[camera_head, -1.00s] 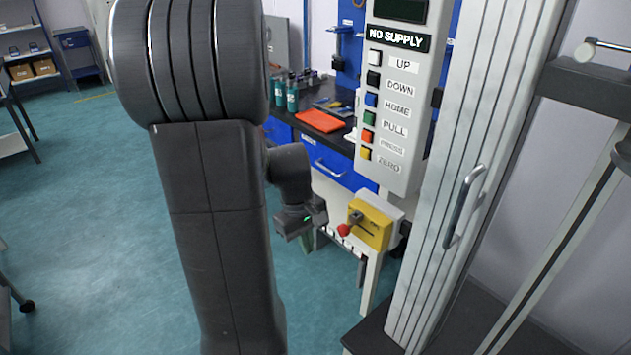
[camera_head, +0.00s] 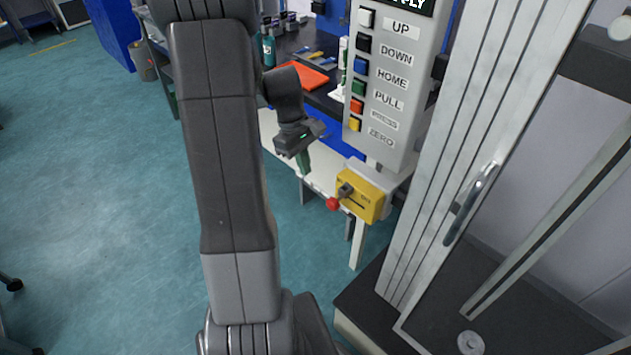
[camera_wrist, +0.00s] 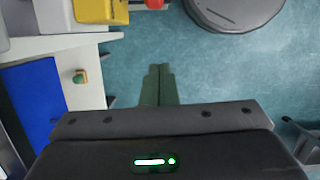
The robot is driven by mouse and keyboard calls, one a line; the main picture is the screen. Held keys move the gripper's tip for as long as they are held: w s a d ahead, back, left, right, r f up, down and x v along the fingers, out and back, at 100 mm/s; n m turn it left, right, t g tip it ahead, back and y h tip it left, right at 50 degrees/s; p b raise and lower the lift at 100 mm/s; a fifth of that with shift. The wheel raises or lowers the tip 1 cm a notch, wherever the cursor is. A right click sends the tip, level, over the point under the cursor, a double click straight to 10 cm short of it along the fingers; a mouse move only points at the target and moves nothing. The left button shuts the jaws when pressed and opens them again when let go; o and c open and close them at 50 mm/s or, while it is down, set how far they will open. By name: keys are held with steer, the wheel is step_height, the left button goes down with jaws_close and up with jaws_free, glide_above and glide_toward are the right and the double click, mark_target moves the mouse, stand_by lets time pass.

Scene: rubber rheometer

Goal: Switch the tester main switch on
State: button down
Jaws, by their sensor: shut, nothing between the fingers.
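The yellow switch box (camera_head: 366,203) sits below the button panel, beside the tester column. A dark pivot or knob (camera_head: 346,189) is on its face. A red knob (camera_head: 332,204) sticks out at its lower left. I cannot tell which position the switch is in. My gripper (camera_head: 304,165) is shut and empty, up and left of the box and apart from it. In the wrist view its green fingers (camera_wrist: 158,83) are together. There the yellow box (camera_wrist: 100,11) and red knob (camera_wrist: 154,4) are cut off at the top edge, ahead and left of the fingertips.
The button panel (camera_head: 412,80) hangs above the box. The tester's frame column (camera_head: 462,150) with a handle (camera_head: 470,205) stands to the right. A bench with an orange mat (camera_head: 303,77) is behind. A small green-brown piece (camera_wrist: 80,77) is on the white surface. Open floor lies left.

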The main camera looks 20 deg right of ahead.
steer(key=s+d+f, duration=0.2)
steer(key=s+f, duration=0.3)
steer(key=f, duration=0.2)
steer(key=shift+d+f+p, duration=0.2)
steer(key=shift+d+p, duration=0.15)
steer(key=shift+p, duration=0.05)
steer(key=shift+s, duration=0.15)
steer(key=s+d+b, duration=0.1)
steer(key=s+d, duration=0.1)
steer(key=s, duration=0.4)
steer(key=shift+d, duration=0.25)
steer(key=shift+r, duration=0.15)
steer(key=p+v, duration=0.1)
steer(key=v, duration=1.2)
steer(key=shift+w+r, duration=0.15)
steer(key=shift+r, duration=0.15)
